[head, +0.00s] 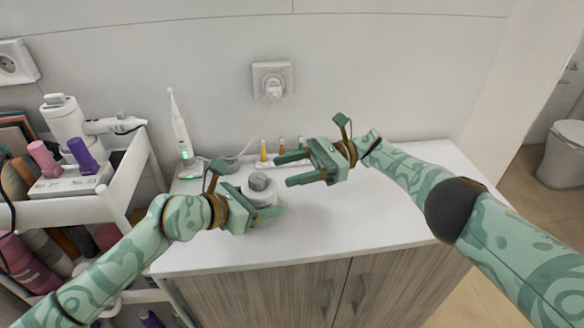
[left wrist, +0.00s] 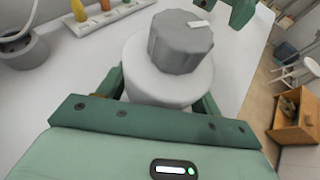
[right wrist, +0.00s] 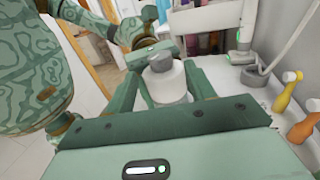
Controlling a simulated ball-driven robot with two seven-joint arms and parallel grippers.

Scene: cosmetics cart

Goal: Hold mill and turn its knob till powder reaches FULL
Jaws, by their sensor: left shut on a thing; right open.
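The mill has a white round body (head: 262,196) and a grey faceted knob (head: 257,181) on top. It stands upright over the white counter. My left gripper (head: 266,212) is shut around the white body. In the left wrist view the knob (left wrist: 182,38) carries a small white mark on its top, and the body (left wrist: 165,80) sits between the fingers. My right gripper (head: 284,170) is open and empty, just right of and above the knob. In the right wrist view the knob (right wrist: 160,62) lies ahead between the open fingers. No powder level or FULL mark can be made out.
An electric toothbrush (head: 178,125) stands on its charger left of the mill, its cord running to the wall socket (head: 272,80). Small coloured bottles (head: 264,150) stand behind the right gripper. A white cart (head: 120,195) with cosmetics is at left. The counter's right side (head: 400,215) is clear.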

